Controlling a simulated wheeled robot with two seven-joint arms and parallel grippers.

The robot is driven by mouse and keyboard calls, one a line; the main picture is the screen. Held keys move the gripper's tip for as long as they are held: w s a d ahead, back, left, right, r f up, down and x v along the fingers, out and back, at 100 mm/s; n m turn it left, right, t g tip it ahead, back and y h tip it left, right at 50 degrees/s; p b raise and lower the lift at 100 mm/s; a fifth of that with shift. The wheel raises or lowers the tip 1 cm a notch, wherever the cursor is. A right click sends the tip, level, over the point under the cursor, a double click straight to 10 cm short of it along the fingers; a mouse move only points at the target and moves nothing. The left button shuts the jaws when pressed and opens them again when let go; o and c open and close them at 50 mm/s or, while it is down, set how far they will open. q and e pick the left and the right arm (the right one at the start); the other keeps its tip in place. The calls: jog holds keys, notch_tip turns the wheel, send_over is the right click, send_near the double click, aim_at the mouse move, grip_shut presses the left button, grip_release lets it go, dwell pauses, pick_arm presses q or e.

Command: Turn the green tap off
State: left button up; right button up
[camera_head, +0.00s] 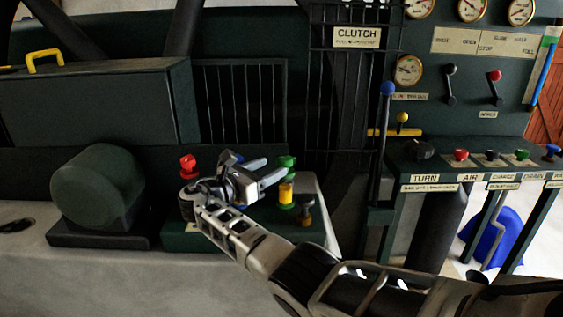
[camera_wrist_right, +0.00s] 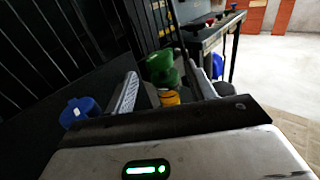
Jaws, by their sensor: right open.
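A green tap (camera_head: 286,161) stands above a yellow body (camera_head: 286,192) on a dark green block at the middle of the head view. My right gripper (camera_head: 273,168) is open just left of it, its fingers pointing toward the tap. In the right wrist view the green tap (camera_wrist_right: 160,68) shows between the two spread fingers, near their tips; I cannot tell whether they touch it. The yellow body (camera_wrist_right: 169,97) shows below it, partly hidden by the gripper. My left gripper is not in view.
A red tap (camera_head: 187,164) is left of my gripper, and a blue tap (camera_wrist_right: 80,112) shows in the wrist view. A brown knob (camera_head: 305,208) stands close right of the yellow body. A blue-topped lever (camera_head: 387,89) and a bench of coloured knobs (camera_head: 460,154) stand further right.

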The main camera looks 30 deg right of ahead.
jog(key=v, duration=0.9)
jog(key=shift+a, duration=0.2)
